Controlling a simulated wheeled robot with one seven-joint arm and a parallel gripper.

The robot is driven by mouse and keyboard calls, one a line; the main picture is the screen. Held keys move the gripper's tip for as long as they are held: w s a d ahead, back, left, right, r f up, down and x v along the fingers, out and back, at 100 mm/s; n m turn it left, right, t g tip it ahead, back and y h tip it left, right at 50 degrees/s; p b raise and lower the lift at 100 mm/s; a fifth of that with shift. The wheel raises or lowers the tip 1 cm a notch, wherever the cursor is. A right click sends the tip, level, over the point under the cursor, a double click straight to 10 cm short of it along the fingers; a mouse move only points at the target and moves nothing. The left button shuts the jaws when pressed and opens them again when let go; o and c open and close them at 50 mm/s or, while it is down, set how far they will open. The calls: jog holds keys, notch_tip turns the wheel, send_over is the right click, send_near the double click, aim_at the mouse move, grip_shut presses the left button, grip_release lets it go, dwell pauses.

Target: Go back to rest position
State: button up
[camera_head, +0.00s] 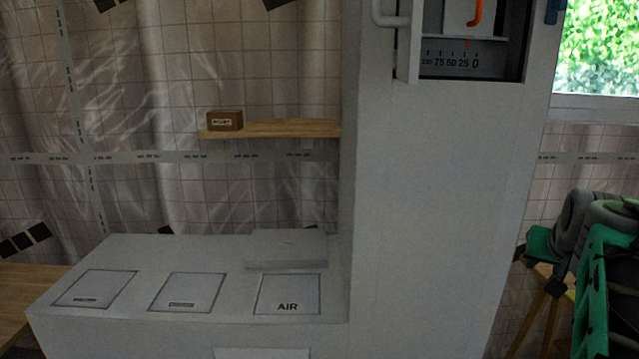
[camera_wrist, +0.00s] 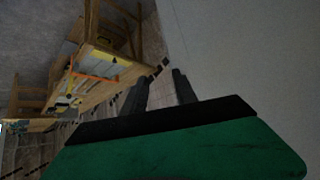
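My gripper (camera_wrist: 160,77) shows in the wrist view as two dark fingers beyond a green and black body. The fingers stand apart with nothing between them. In the head view green and grey links of my arm fill the lower right edge; the fingers cannot be made out there. The tall grey cabinet (camera_head: 430,190) stands left of the arm, with a gap between them in the picture. Its upper recess (camera_head: 470,65) is open and shows a scale and an orange hook-like handle (camera_head: 476,12).
A low white counter (camera_head: 200,330) with labelled panels, one marked AIR (camera_head: 287,294), adjoins the cabinet. A wooden shelf (camera_head: 290,129) holds a small brown box (camera_head: 225,121). A window (camera_head: 600,50) is at upper right. The wrist view shows a wooden bench (camera_wrist: 95,75) at left.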

jog(key=s+a+f+n+g+y, duration=0.25)
jog(key=s+a+f, duration=0.35)
jog(key=a+f, duration=0.55)
jog(key=s+a+f+n+g+y, duration=0.1)
jog(key=s+a+f+g+y, duration=0.15)
jog(key=s+a+f, duration=0.7)
jog(key=w+a+f+n+t, duration=0.1)
jog(key=w+a+n, duration=0.2)
jog(key=a, duration=0.9)
jog(key=shift+w+a+n, duration=0.15)
jog(key=shift+w+n, duration=0.2)
jog(key=shift+w, duration=0.05)
